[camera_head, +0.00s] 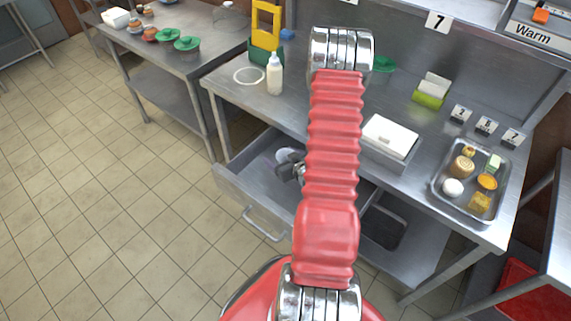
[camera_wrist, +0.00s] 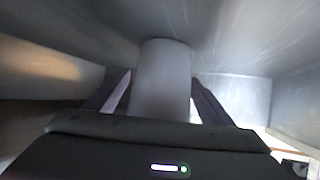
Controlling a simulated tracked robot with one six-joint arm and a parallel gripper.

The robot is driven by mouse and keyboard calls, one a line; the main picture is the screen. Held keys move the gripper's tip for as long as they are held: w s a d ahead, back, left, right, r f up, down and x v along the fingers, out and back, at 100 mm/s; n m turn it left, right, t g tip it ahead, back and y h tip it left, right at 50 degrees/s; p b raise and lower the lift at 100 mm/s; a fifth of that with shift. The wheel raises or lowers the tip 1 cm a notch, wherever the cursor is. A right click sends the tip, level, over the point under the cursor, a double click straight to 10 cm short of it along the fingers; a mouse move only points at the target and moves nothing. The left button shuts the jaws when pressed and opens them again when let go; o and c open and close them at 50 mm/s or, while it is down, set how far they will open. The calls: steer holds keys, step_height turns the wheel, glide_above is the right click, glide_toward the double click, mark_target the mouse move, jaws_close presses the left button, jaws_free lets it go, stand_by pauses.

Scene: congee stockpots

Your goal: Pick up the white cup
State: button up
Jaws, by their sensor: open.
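The white cup (camera_head: 284,155) is in the open metal drawer (camera_head: 233,187), partly hidden by my gripper (camera_head: 292,170) and arm in the head view. In the wrist view the cup (camera_wrist: 163,82) looks grey in the shade and stands between the two dark fingers of my gripper (camera_wrist: 160,77). The fingers are open, one on each side of the cup. A small gap seems to show on each side, but I cannot tell whether either finger touches it. The lower part of the cup is hidden behind the gripper body.
The drawer walls stand close around my gripper, with the steel counter (camera_head: 232,82) above. On the counter are a squeeze bottle (camera_head: 274,76), a white-lidded container (camera_head: 390,136) and a food tray (camera_head: 436,187). The tiled floor at left is clear.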

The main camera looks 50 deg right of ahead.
steer(key=shift+c, duration=0.2)
steer(key=c, duration=1.1)
steer(key=shift+r, duration=0.1)
steer(key=shift+r, duration=0.65)
steer(key=s, duration=0.2)
steer(key=s+a, duration=0.1)
steer(key=s, duration=0.1)
steer(key=shift+s+a, duration=0.1)
step_height(320, 180, up, 14)
steer(key=shift+w+f, duration=0.2)
